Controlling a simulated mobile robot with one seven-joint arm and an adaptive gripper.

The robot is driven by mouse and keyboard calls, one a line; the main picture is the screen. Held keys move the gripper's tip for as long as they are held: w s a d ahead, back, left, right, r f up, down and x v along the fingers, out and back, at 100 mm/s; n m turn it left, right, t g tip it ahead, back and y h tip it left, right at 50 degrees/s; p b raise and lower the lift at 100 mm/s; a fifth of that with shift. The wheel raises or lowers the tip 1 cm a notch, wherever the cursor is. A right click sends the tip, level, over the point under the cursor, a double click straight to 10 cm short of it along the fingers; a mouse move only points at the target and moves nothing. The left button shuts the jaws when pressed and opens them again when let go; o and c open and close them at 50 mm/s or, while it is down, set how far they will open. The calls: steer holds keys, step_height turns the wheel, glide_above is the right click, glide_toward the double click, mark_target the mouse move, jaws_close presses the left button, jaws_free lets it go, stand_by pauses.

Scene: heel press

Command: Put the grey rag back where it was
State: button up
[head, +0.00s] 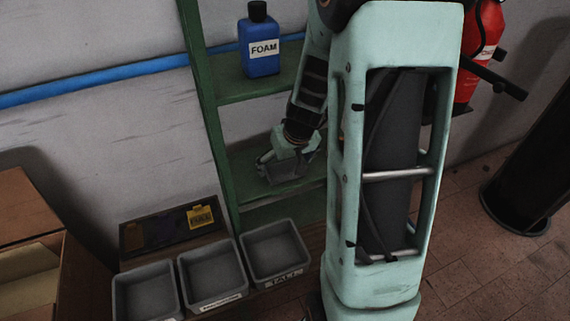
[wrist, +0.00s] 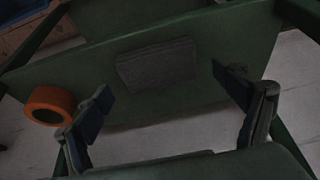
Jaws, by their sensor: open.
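The grey rag (wrist: 157,64) is a folded, flat rectangle lying on a green shelf board (wrist: 235,35) in the wrist view. My gripper (wrist: 164,86) is open, with one dark finger to the left of the rag and one to the right. The fingers appear apart from the rag. In the head view my gripper (head: 287,166) reaches into the green rack (head: 205,120) at a lower shelf. The rag cannot be clearly told from the gripper there.
An orange tape roll (wrist: 50,104) is left of my fingers. A blue FOAM bottle (head: 262,45) stands on the shelf above. Grey bins (head: 275,252) and a dark tray with a yellow tag (head: 200,217) are below left. A red extinguisher (head: 480,50) hangs at right.

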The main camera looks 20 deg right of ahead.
steer(key=p+v, duration=0.2)
steer(key=v, duration=0.9)
steer(key=shift+p, duration=0.35)
